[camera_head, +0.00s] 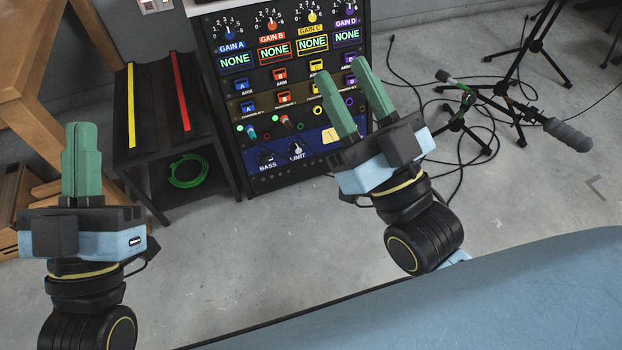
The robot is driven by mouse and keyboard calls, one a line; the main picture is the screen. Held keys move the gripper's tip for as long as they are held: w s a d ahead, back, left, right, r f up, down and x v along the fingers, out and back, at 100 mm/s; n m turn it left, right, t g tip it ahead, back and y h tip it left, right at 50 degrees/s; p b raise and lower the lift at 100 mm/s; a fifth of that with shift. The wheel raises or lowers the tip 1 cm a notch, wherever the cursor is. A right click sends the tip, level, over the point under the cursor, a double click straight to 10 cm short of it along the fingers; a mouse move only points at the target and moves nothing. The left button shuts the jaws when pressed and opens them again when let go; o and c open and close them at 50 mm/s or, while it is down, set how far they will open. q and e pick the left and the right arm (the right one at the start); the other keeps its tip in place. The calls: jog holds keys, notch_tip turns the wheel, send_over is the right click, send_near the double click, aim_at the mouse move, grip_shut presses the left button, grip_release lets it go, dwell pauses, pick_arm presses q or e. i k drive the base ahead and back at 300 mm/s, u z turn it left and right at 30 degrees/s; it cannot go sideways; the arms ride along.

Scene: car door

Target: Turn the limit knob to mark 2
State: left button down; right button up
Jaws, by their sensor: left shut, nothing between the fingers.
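The limit knob (296,148) is a small dark knob with a light pointer at the bottom of the audio rack (232,100), above the word LIMIT. Its scale marks are too small to read. My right gripper (340,82) is open, its two green fingers apart with nothing between them. It appears in front of the rack's right side, up and right of the limit knob in the picture. My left gripper (80,130) is shut and empty at the far left, well away from the rack, its green fingers together and pointing up.
The bass knob (266,157) sits left of the limit knob. Gain knobs and buttons fill the panel above. A black stand (165,110) with yellow and red strips is left of the rack. Cables and tripod stands (470,100) occupy the right floor. A light blue surface (480,300) fills the lower right.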

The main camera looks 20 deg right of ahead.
aim_at(297, 146)
jog(key=z, duration=0.75)
jog(key=i, duration=1)
jog(key=u, duration=0.9)
jog(key=i, duration=0.45)
jog(key=u, duration=0.45)
